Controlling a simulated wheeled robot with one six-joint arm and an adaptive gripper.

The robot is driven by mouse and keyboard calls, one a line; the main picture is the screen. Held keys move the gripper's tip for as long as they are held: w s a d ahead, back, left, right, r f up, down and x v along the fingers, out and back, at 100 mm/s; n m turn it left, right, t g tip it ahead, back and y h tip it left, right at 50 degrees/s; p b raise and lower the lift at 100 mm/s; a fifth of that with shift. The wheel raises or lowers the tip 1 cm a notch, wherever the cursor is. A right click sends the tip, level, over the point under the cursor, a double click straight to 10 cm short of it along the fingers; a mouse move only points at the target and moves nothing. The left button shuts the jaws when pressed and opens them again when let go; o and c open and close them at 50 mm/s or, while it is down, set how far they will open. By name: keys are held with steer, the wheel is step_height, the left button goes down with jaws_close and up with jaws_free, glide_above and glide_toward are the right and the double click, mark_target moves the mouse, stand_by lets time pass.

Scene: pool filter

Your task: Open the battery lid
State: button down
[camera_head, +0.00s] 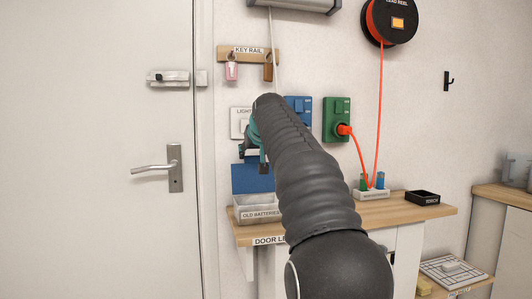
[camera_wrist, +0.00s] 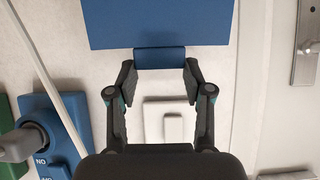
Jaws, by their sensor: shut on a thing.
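The battery lid (camera_head: 253,178) is a blue panel standing raised, roughly upright, at the back of the pale box labelled OLD BATTERIES (camera_head: 260,217). The front of the box is uncovered in the head view. In the wrist view the blue lid (camera_wrist: 158,24) fills the top, with a narrow blue grip bar on its edge. My gripper (camera_wrist: 160,72) has its fingertips at the two ends of this bar and is shut on it. In the head view my gripper (camera_head: 251,146) is at the lid's upper edge, partly hidden by my arm.
A white light switch (camera_head: 239,122), a blue socket plate (camera_head: 299,112) and a green socket (camera_head: 336,118) with an orange cable are on the wall close by. A grey plug (camera_wrist: 20,145) shows in the wrist view. A black tray (camera_head: 422,198) stands on the bench's right.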

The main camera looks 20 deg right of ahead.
steer(key=shift+r, duration=0.4)
steer(key=c, duration=0.6)
jaws_free()
steer(key=shift+o, duration=0.8)
steer(key=shift+f, duration=0.15)
steer(key=v, duration=1.2)
steer(key=shift+a, duration=0.15)
